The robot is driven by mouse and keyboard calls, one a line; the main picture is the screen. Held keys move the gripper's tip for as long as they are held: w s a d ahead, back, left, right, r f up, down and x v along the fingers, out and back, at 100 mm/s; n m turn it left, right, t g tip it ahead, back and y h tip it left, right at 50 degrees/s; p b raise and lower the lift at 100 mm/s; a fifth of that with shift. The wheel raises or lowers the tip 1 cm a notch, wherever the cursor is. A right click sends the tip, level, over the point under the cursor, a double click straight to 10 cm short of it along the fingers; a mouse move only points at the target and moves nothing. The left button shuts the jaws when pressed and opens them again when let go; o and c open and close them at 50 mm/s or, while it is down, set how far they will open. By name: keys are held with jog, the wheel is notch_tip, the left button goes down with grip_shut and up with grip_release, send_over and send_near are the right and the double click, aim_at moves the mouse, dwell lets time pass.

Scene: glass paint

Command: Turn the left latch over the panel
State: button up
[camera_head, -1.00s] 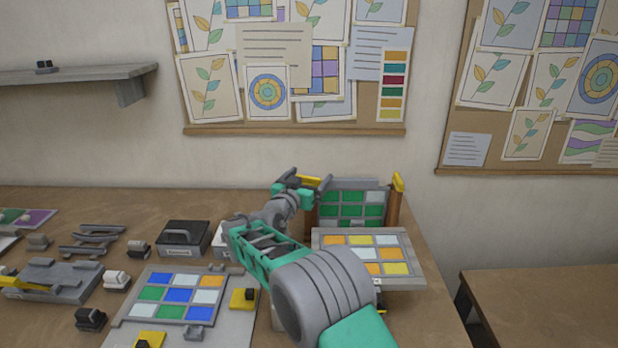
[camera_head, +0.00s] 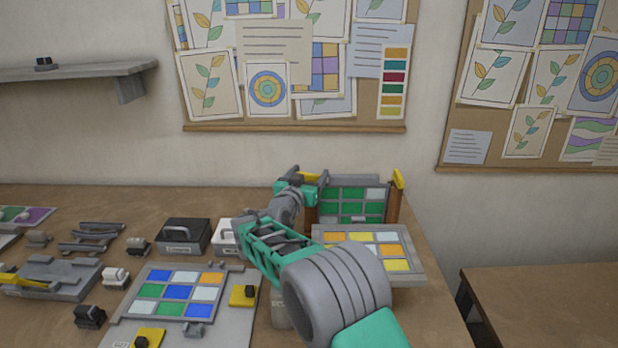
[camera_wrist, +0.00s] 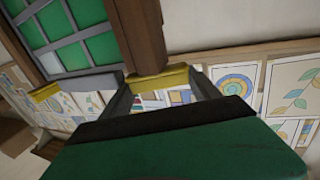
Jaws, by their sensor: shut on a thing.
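The green-tiled panel (camera_head: 350,204) stands upright between wooden posts at the back right of the table. The yellow left latch (camera_wrist: 158,83) sits on the end of its post (camera_wrist: 138,35) in the wrist view, between my gripper's fingers (camera_wrist: 163,90). My gripper (camera_head: 304,182) is shut on it. The latch's near end lies close to the panel's grey top edge (camera_wrist: 88,82); I cannot tell whether it overlaps it. In the head view my gripper mostly hides this latch. The yellow right latch (camera_head: 398,178) tops the other post.
A tilted tile panel (camera_head: 372,250) lies in front of the standing one, close to my arm. Another tile panel (camera_head: 178,292), a black box (camera_head: 183,237) and several small blocks cover the table to the left. The wall is close behind.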

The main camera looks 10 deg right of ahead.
jog(key=shift+d+f+n+t+y+b, duration=0.2)
jog(key=shift+n+t+y+b, duration=0.1)
jog(key=shift+n+y+b, duration=0.3)
jog(key=n+t+y, duration=0.1)
jog(key=y, duration=0.1)
jog(key=shift+r+y+b, duration=0.15)
jog(key=shift+y+b, duration=0.15)
jog(key=shift+b, duration=0.05)
jog(key=shift+a+n+y, duration=0.2)
jog(key=shift+n+y, duration=0.6)
jog(key=shift+y, duration=0.1)
jog(key=o, duration=1.4)
